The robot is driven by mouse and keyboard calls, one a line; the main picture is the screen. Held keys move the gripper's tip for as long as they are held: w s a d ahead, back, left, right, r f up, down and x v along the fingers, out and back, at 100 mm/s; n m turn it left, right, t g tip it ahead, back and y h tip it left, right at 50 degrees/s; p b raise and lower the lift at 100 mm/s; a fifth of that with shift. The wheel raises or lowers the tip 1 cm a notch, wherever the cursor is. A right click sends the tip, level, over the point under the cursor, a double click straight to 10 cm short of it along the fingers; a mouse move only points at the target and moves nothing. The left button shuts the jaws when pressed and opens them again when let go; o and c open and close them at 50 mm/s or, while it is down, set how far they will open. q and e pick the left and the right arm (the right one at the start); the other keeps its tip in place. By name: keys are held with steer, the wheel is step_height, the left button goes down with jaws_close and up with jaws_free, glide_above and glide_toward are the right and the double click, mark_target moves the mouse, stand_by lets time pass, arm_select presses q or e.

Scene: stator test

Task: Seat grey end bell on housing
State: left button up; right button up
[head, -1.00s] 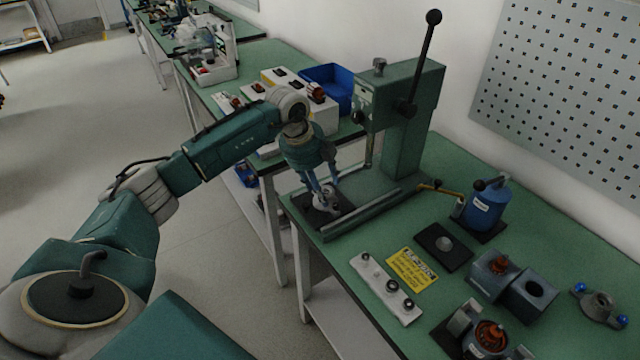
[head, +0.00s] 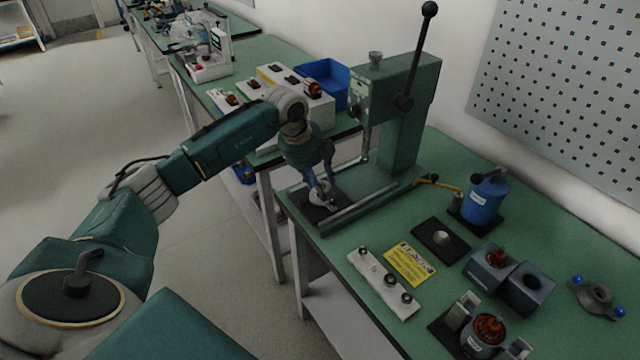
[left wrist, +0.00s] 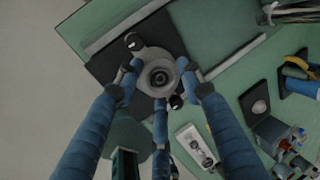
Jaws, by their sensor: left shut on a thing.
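My left gripper (head: 322,198) is shut on a grey end bell (head: 320,193) at the dark pad beside the green press. In the left wrist view the end bell (left wrist: 158,76) is a round grey flange with a central hole and two dark knobs, with a fingertip on each side. I cannot tell whether it touches the pad below. A blue housing (head: 486,337) with copper windings stands in a fixture at the front right. Another grey end bell (head: 598,297) with blue knobs lies at the far right. My right gripper is not in view.
The green lever press (head: 397,95) rises just right of my left gripper. A blue cylinder (head: 485,200), a dark plate (head: 440,240), two grey-blue blocks (head: 507,277), a yellow sign (head: 410,264) and a white strip (head: 383,283) occupy the bench. A blue bin (head: 322,80) stands behind.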

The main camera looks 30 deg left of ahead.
arm_select(q)
steer(key=shift+s, duration=0.1)
stand_by(0.4)
steer(key=shift+r+p, duration=0.35)
steer(key=shift+p, duration=0.15)
steer(key=shift+r+p, duration=1.05)
steer(key=shift+r, duration=0.5)
